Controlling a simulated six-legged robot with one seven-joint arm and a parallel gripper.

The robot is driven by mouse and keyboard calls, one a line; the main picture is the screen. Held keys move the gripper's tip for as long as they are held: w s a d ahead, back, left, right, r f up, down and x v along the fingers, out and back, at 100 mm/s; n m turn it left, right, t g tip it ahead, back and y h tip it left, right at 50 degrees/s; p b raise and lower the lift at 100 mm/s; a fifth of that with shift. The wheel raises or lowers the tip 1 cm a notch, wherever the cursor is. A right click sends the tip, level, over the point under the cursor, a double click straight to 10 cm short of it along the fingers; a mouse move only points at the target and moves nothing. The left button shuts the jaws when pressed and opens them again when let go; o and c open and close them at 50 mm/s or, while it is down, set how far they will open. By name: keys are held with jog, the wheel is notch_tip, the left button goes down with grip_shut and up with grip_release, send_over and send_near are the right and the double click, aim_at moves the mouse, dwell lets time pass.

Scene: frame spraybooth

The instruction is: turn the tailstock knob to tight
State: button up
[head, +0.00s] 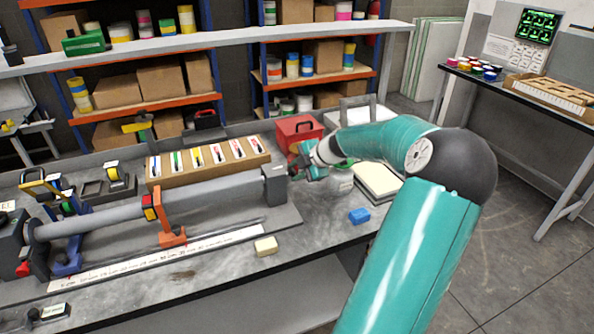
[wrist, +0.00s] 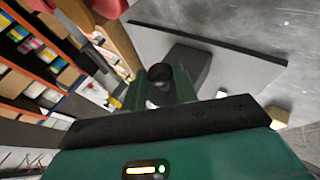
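The tailstock (head: 275,184) is a grey block at the right end of the long grey tube (head: 215,198). It shows as a dark grey block in the wrist view (wrist: 190,66). The dark round tailstock knob (wrist: 160,73) sits in the wrist view between the tips of my gripper (wrist: 159,84). The two green fingers stand apart, one on each side of the knob; whether they press on it I cannot tell. In the head view my gripper (head: 306,162) is just right of the tailstock, and the knob is hidden or too small to make out. Its tight mark is not readable.
A red box (head: 299,131) stands close behind my gripper. A wooden tray of coloured tools (head: 208,165) lies behind the tube. White sheets (head: 377,181) lie right of my gripper.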

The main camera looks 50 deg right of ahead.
jog(key=shift+g, duration=0.3)
jog(key=shift+w+d+r+m+g+y, duration=0.1)
jog(key=shift+w+d+m+g+y, duration=0.25)
jog(key=shift+g+y, duration=0.95)
jog(key=shift+w+f+m+g+y, duration=0.15)
jog(key=shift+m+g+y, duration=0.4)
jog(key=shift+g, duration=1.35)
jog(key=shift+w+d+r+m+g+y, duration=0.2)
jog(key=shift+w+m+g+y, duration=0.15)
jog(key=shift+g+y, duration=0.95)
jog(key=shift+g+h, duration=0.25)
jog(key=shift+g, duration=0.15)
jog(key=o, duration=0.9)
jog(key=shift+o, duration=0.2)
jog(key=shift+r, duration=0.15)
